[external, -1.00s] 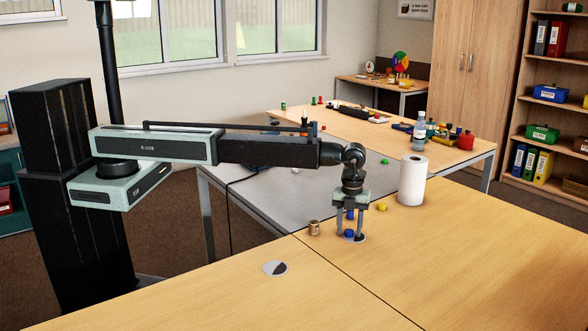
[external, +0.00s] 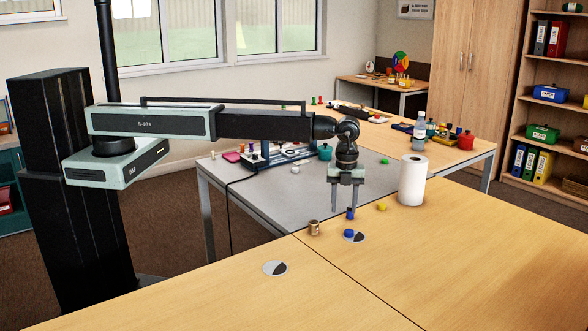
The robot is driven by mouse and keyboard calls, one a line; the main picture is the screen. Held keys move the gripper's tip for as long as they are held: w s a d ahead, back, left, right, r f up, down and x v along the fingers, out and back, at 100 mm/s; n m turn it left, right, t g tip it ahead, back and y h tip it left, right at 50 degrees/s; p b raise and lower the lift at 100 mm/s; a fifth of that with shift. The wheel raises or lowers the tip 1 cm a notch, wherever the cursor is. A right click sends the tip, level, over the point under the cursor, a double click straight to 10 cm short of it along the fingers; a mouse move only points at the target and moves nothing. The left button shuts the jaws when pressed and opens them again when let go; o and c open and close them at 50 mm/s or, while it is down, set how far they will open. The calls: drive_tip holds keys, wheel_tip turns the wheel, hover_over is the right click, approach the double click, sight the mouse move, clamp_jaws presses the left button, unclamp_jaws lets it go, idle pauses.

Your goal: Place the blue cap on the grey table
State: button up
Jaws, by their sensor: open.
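Two small blue pieces are on the wooden table: a squat one (external: 349,233) on a round grey-and-white disc (external: 359,237), and a taller one (external: 350,213) just behind it, near the table's back edge. I cannot tell for certain which is the blue cap. My gripper (external: 346,207) points down with its fingers apart and nothing between them. In the picture its fingertips are just above the taller blue piece. The grey table (external: 270,193) lies behind and to the left of the wooden one.
A yellow piece (external: 382,207) and a white paper roll (external: 412,180) stand right of my gripper. A brown cylinder (external: 314,228) is at left. White (external: 295,170) and green (external: 384,161) pieces lie on the grey table, with bare surface between. Another disc (external: 275,268) is in front.

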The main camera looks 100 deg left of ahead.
drive_tip(key=s+a+n, duration=0.1)
drive_tip(key=s+n, duration=1.6)
drive_tip(key=s, duration=0.9)
drive_tip(key=shift+a+n, duration=0.3)
drive_tip(key=shift+a, duration=0.1)
drive_tip(key=shift+o, duration=0.7)
